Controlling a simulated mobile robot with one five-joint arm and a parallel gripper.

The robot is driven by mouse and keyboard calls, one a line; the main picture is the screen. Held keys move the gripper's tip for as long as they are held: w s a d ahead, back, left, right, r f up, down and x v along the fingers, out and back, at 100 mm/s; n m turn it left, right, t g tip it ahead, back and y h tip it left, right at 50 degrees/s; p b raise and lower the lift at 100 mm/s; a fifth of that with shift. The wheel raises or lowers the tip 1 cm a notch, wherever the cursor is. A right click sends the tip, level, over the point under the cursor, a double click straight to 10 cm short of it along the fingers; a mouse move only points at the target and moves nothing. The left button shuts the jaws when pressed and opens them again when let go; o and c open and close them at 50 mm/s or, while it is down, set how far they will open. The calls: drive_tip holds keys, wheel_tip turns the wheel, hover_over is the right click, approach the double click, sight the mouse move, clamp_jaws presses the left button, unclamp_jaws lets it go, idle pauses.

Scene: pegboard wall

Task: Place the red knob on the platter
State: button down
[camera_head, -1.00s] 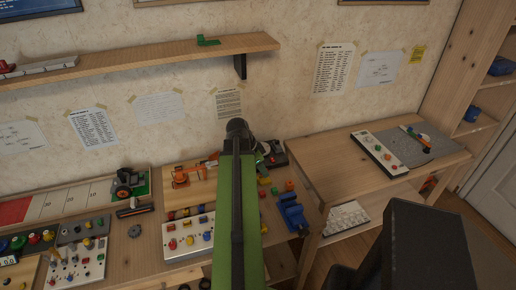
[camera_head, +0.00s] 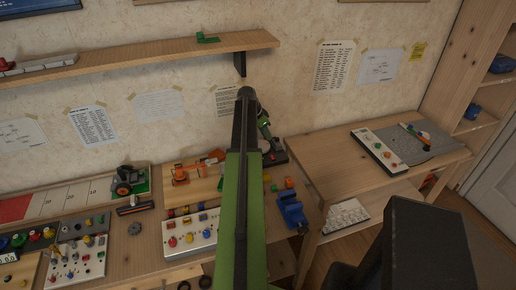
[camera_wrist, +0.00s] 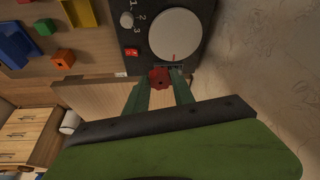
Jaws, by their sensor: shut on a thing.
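In the wrist view, my gripper (camera_wrist: 160,82) is shut on the red knob (camera_wrist: 160,77), held between the green fingertips. The platter (camera_wrist: 175,36) is a pale round disc with a short red mark, set on a dark box with a small dial and numbers. The knob appears just below the disc's edge in that view, over or near the box's edge; its height above the box cannot be told. In the head view, my green gripper (camera_head: 264,131) is beside my arm, above the dark box (camera_head: 275,157). The knob is not discernible there.
An orange block (camera_wrist: 63,57) and blue, green and yellow pieces lie left of the box in the wrist view. In the head view, a blue vise (camera_head: 291,211) stands in front of the box. A side table (camera_head: 340,150) is at right, and a wall shelf (camera_head: 140,62) is above.

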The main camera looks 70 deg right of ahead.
sight(261, 145)
drive_tip(key=w+f, duration=0.1)
drive_tip(key=w+d+f+b, duration=0.1)
drive_tip(key=w, duration=0.1)
drive_tip(key=shift+w+d+f, duration=0.1)
drive_tip(key=shift+w+f, duration=0.05)
drive_tip(key=shift+f, duration=0.15)
drive_tip(key=shift+w, duration=0.35)
wheel_tip(261, 145, down, 4)
drive_tip(key=b, duration=0.4)
drive_tip(key=shift+f+b, duration=0.15)
drive_tip(key=shift+b, duration=0.2)
drive_tip(key=shift+r, duration=0.2)
drive_tip(key=shift+f, duration=0.15)
drive_tip(key=c, duration=1.1)
unclamp_jaws()
